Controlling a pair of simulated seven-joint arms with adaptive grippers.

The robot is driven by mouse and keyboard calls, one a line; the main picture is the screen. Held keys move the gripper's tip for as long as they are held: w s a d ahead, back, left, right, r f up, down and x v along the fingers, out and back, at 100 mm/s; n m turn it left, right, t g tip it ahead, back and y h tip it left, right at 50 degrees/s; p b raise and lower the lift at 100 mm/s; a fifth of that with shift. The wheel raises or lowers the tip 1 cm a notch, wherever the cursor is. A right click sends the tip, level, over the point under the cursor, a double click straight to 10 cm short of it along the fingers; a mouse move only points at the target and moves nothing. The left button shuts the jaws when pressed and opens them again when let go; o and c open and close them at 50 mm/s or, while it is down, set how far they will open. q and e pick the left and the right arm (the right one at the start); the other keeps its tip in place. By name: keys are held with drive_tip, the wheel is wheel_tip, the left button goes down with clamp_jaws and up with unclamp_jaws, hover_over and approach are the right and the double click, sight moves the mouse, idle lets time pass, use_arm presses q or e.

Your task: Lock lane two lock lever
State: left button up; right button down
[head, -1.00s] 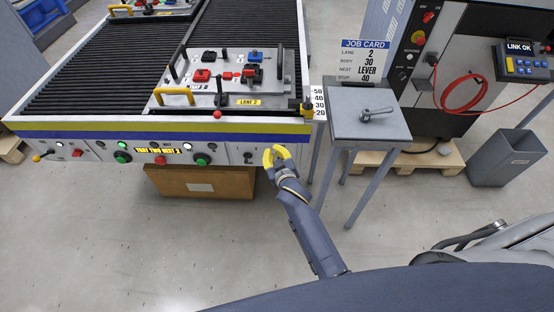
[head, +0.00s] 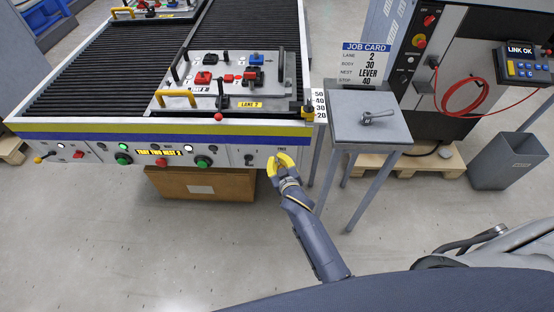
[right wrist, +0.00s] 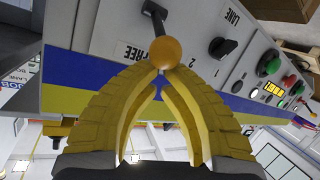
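The lane two lock lever shows in the right wrist view as a dark stem with an orange ball knob (right wrist: 165,54), beside a FREE label on the pale front panel. My right gripper (right wrist: 162,74) has its yellow fingertips drawn together, right at the knob. The knob is not between the fingers, and I cannot tell if the tips touch it. In the head view my right gripper (head: 279,157) is at the right end of the conveyor's front panel and hides the lever. My left gripper is not in view.
A fixture tray (head: 180,88) with a yellow handle lies on lane two, with a red knob (head: 219,117) at its front edge. A small grey table (head: 350,130) with a job card (head: 366,48) stands right of the conveyor.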

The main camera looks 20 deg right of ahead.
drive_tip(key=shift+s+a+f, duration=0.2)
drive_tip(key=shift+s+f, duration=0.25)
idle(0.4)
wheel_tip(320, 180, down, 7)
drive_tip(key=s, duration=0.2)
drive_tip(key=shift+s+a+f, duration=0.2)
drive_tip(key=shift+a, duration=0.1)
idle(0.6)
drive_tip(key=shift+s+f, duration=0.1)
drive_tip(key=shift+f, duration=0.1)
idle(0.4)
drive_tip(key=v, duration=1.1)
drive_tip(key=shift+s+r, duration=0.3)
drive_tip(key=shift+r, duration=0.1)
